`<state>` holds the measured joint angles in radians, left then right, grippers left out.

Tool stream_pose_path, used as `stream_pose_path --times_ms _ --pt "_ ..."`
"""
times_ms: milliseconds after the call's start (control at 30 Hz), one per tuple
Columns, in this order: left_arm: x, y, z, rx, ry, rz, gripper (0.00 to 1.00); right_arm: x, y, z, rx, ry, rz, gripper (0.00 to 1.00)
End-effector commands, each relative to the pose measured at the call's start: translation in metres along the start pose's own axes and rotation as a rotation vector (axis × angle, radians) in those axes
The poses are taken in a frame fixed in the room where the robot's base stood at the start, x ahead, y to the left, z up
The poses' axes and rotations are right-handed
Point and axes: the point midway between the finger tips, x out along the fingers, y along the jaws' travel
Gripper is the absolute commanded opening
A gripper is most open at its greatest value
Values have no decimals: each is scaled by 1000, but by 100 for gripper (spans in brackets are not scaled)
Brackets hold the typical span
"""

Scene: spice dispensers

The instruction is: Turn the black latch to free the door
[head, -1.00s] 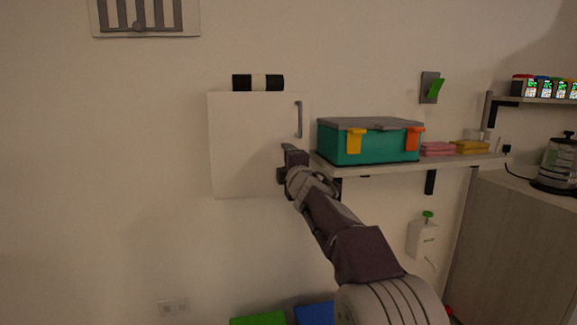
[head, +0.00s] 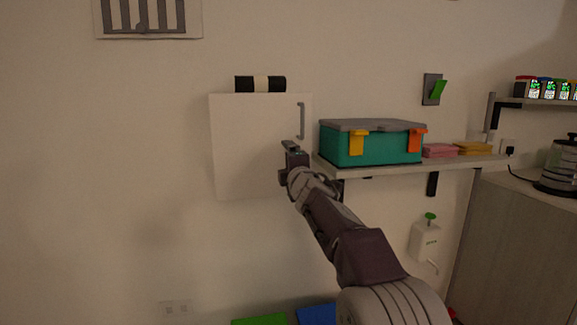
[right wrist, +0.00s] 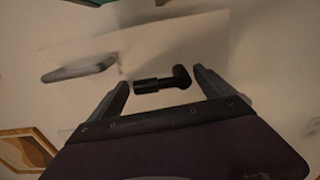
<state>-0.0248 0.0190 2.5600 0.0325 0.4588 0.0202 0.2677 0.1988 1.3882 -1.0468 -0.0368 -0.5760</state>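The white cabinet door (head: 245,150) is on the wall, shut as far as I can see, with a grey handle (head: 301,120) near its upper right edge. My right gripper (head: 290,149) is in front of the door's right side, below the handle, and hides the latch in the head view. In the right wrist view the small black latch (right wrist: 160,83) lies between the two spread fingers of my right gripper (right wrist: 162,80), with gaps on both sides. The door (right wrist: 150,50) and its handle (right wrist: 80,70) also show there. My left gripper is out of view.
A shelf (head: 395,170) right of the door bears a teal box (head: 370,147) with yellow and orange clasps, close to my right gripper.

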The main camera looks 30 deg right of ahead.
Motion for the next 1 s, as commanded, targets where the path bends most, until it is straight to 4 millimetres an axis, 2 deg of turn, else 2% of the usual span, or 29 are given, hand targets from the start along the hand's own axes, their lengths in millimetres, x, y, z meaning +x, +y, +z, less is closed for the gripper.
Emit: stream_pose_path --times_ms 167,400,600,733,1000 --pt "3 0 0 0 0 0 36 -5 -2 0 1 0 -1 93" --pt "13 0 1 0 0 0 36 -49 -2 0 1 -1 1 93" --pt "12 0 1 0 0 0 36 -82 0 0 0 -1 1 93" --pt "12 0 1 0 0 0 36 -90 0 0 0 -1 -1 93" --pt "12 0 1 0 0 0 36 -91 -1 0 0 0 -1 93"
